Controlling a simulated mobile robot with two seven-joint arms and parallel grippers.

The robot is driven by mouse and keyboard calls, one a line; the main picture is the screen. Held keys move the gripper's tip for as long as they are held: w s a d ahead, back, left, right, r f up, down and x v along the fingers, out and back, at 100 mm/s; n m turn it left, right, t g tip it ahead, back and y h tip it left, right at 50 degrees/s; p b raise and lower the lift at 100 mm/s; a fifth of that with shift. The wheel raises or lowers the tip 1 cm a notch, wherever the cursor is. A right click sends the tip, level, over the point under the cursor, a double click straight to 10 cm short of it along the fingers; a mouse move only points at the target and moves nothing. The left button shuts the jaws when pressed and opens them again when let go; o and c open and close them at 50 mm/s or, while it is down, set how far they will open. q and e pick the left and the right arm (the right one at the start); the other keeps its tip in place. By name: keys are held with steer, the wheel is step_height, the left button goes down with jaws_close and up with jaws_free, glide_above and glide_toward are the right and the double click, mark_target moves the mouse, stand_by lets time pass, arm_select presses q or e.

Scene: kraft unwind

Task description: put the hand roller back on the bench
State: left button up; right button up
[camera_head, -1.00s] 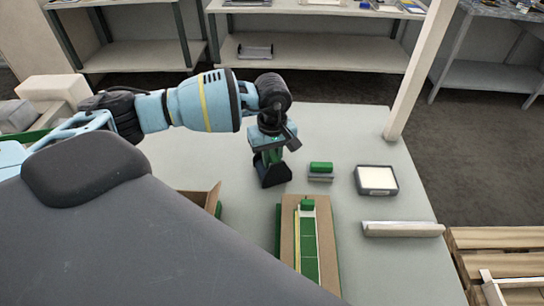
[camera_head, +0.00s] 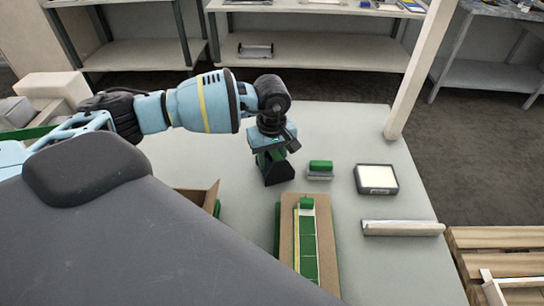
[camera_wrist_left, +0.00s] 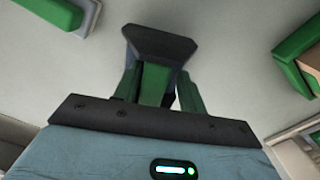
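My left gripper (camera_head: 270,155) is over the grey bench (camera_head: 345,125), pointing down. It is shut on the hand roller, a tool with a green middle part and a dark, flared end (camera_head: 278,173). In the left wrist view the dark flared end (camera_wrist_left: 160,42) shows beyond the fingers, with the green part (camera_wrist_left: 155,84) between them. The dark end is at or just above the bench top; I cannot tell whether it touches. My right gripper is not in view.
A green block on a grey base (camera_head: 320,166) stands just right of the held tool. Beyond are a dark-rimmed tray (camera_head: 376,180) and a pale bar (camera_head: 402,228). A brown board with a green strip (camera_head: 307,250) and an open carton (camera_head: 205,200) lie nearer. A pale post (camera_head: 412,85) rises at right.

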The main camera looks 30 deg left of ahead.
arm_select(q)
steer(key=shift+s+f, duration=0.25)
steer(key=shift+f, duration=0.2)
step_height(320, 180, up, 14)
steer(key=shift+w, duration=0.25)
steer(key=shift+f, duration=0.15)
